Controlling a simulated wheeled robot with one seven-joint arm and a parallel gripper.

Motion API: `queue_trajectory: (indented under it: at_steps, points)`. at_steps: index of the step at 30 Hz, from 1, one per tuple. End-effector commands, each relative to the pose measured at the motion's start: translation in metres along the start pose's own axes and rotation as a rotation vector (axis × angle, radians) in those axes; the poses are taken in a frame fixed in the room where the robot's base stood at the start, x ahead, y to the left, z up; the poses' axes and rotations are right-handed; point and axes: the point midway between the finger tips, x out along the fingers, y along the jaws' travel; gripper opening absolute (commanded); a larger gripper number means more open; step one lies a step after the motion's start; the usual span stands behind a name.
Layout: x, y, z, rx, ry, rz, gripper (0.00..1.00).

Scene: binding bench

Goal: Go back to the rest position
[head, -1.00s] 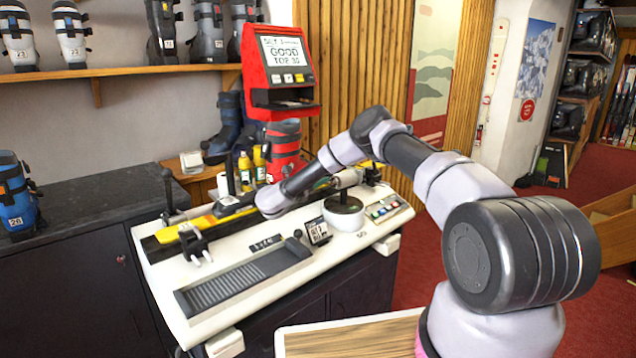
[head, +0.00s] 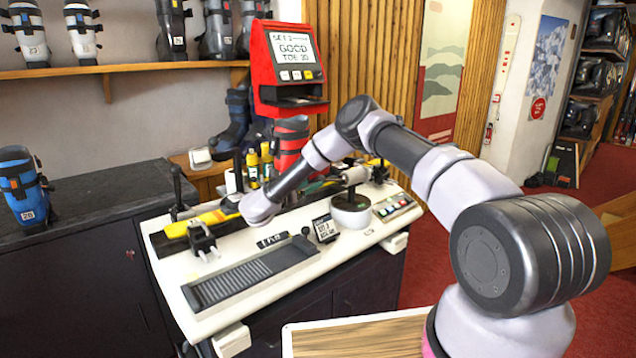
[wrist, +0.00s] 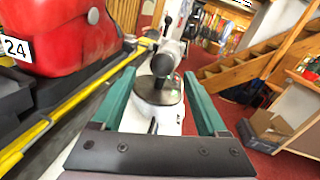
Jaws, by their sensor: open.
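My gripper shows in the wrist view (wrist: 160,78), with two green fingers spread apart and nothing between them. A round black-topped device with a knob (wrist: 158,88) appears beyond and between the fingers; I cannot tell the distance. In the head view, my arm is bent over the white bench (head: 330,262), its pale wrist end low above the yellow ski (head: 204,220). The fingers are mostly hidden behind my forearm there. The same round device (head: 350,212) stands on the bench to the right of my wrist.
A red machine with a screen (head: 293,50) rises behind the bench. A red boot (wrist: 60,35) is close on the left in the wrist view. A black clamp (head: 203,238) and small bottles (head: 260,165) stand near my wrist. Red carpet (head: 440,258) lies open to the right.

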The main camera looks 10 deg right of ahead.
Motion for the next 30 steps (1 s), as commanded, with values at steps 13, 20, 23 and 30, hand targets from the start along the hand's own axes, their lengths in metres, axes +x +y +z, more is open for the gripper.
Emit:
queue_trajectory:
  at_steps: [13, 20, 23, 30]
  points:
    - [-0.018, 0.0, 0.0, -0.001, 0.0, -0.001, 0.76]
    - [-0.012, 0.008, 0.036, 0.055, -0.08, 0.056, 0.76]
    - [-0.01, 0.019, 0.094, 0.14, -0.212, 0.155, 0.76]
    - [-0.046, 0.029, 0.274, 0.356, -0.645, 0.514, 0.76]
